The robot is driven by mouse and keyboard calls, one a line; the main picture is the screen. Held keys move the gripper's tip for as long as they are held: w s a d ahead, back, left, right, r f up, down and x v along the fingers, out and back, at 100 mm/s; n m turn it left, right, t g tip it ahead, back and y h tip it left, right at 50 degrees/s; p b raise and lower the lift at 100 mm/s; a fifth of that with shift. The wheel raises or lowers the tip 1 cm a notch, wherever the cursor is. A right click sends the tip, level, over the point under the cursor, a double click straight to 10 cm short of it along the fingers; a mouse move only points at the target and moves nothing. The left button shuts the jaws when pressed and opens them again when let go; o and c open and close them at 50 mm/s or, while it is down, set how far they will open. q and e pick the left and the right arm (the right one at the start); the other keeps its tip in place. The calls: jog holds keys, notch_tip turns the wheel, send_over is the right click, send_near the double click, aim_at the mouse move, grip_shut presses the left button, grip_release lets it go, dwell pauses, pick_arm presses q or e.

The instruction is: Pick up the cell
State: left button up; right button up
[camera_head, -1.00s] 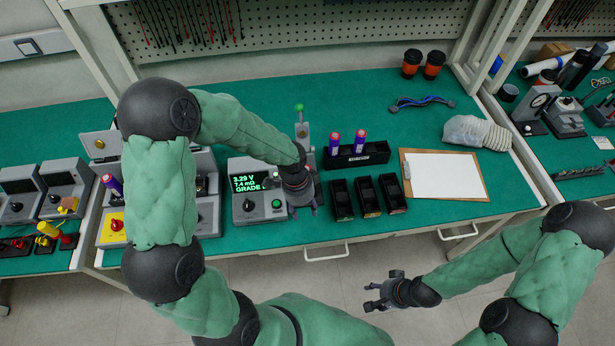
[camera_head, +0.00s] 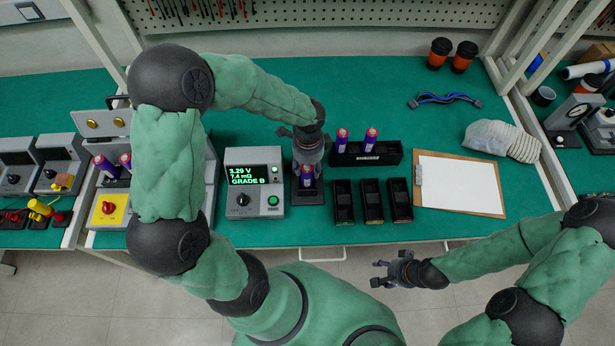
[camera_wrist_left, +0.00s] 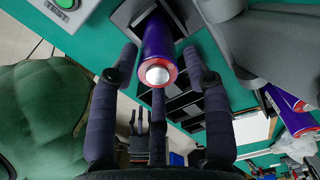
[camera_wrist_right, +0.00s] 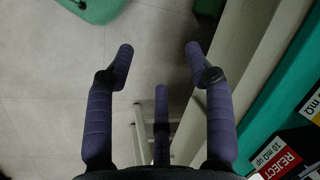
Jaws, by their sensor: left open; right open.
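A purple cell (camera_head: 307,171) with a red-ringed end stands in the dark holder beside the grey tester (camera_head: 239,198), whose screen reads 3.29 V, 7.4 mΩ, GRADE B. My left gripper (camera_head: 308,158) is open at this cell. In the left wrist view the cell (camera_wrist_left: 157,48) lies between the spread fingertips (camera_wrist_left: 160,57), with its silver end toward the camera; I cannot tell whether any finger touches it. My right gripper (camera_head: 381,272) is open and empty over the floor in front of the bench; its spread fingers (camera_wrist_right: 158,58) also show in the right wrist view.
Two cells stand in a black rack (camera_head: 391,154) behind three black bins (camera_head: 372,203). More cells (camera_head: 106,167) stand at the yellow-panelled device (camera_head: 109,211) on the left.

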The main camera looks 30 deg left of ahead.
pick_arm(q)
jog(key=shift+w+f, duration=0.1)
jog(key=shift+f, duration=0.75)
notch_tip(320, 180, down, 5)
jog(key=shift+r+b, duration=0.1)
jog(key=shift+b, duration=1.1)
grip_shut()
